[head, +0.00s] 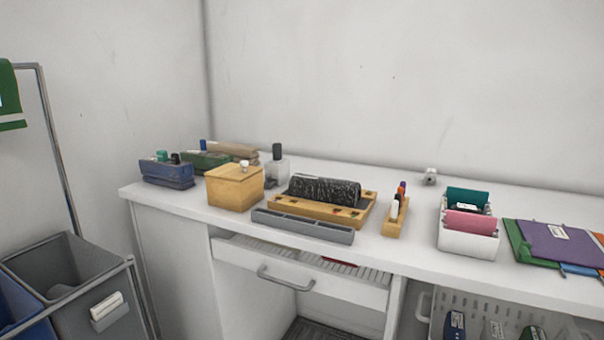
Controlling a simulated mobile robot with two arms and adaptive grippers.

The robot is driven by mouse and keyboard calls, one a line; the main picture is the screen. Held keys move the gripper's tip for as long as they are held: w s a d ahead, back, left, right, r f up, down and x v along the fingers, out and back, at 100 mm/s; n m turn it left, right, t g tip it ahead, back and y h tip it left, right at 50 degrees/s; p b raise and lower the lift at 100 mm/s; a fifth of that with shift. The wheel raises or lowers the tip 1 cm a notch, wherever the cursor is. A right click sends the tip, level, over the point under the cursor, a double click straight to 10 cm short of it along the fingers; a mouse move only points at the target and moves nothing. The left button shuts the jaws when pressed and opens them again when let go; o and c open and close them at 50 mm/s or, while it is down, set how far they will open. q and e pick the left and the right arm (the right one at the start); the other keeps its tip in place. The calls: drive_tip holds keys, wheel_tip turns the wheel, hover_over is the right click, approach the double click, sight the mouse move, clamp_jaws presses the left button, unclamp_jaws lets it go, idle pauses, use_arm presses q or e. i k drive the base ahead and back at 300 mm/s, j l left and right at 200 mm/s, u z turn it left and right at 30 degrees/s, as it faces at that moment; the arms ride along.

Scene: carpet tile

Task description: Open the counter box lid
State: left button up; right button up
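The counter box (233,191) is a light wooden box on the left part of the white counter. Its flat lid (234,173) lies shut on top, with a small pale knob (244,164) toward the back of the lid. The front and one side of the box show; its back is hidden. Neither of my grippers shows in the head view.
On the white counter (420,262), a grey tray (303,226) and a wooden tray with a black roll (324,189) stand right of the box. A blue holder (166,173) is left, bottles behind. A drawer (301,274) below stands partly open.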

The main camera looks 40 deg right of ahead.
sight(237, 172)
drive_tip(key=z, duration=0.8)
